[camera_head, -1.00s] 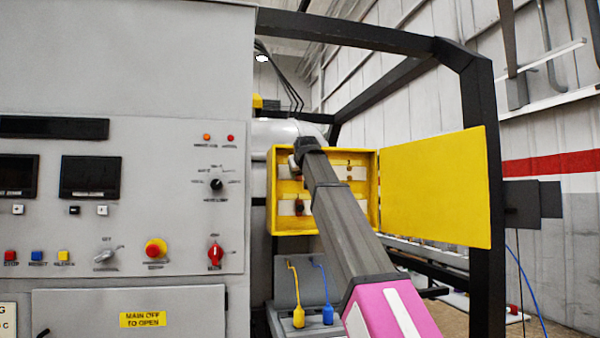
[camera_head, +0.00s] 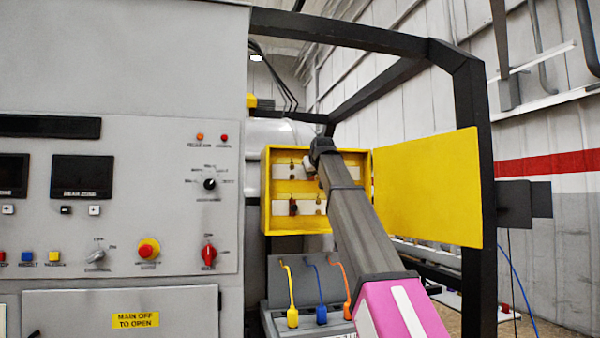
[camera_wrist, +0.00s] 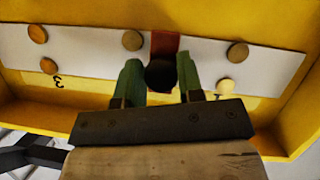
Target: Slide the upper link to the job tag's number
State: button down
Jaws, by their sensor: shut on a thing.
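The open yellow box (camera_head: 266,190) holds an upper white strip (camera_head: 285,171) and a lower white strip (camera_head: 280,208), both with brass studs. In the wrist view my gripper (camera_wrist: 160,72) has its green fingers on either side of a dark round knob (camera_wrist: 162,76). The knob is on the red-brown upper link (camera_wrist: 165,44), which lies across the white strip between studs. An upside-down 3 (camera_wrist: 57,82) shows to the left of the gripper. In the head view my arm hides the upper link. A lower link (camera_head: 293,207) shows dark red. I see no readable job tag.
The yellow door (camera_head: 425,188) stands swung open to the right. Below the box are yellow (camera_head: 292,317), blue (camera_head: 321,314) and orange (camera_head: 346,308) plugs on cables. The grey control panel (camera_head: 120,220) fills the left. A black frame post (camera_head: 474,200) stands at right.

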jog(key=d, duration=0.3)
jog(key=shift+w, duration=0.4)
jog(key=c, duration=0.8)
grip_release()
jog(key=v, duration=1)
jog(key=shift+s+d+r, duration=0.1)
jog(key=shift+s+r, duration=0.05)
jog(key=shift+s, duration=0.25)
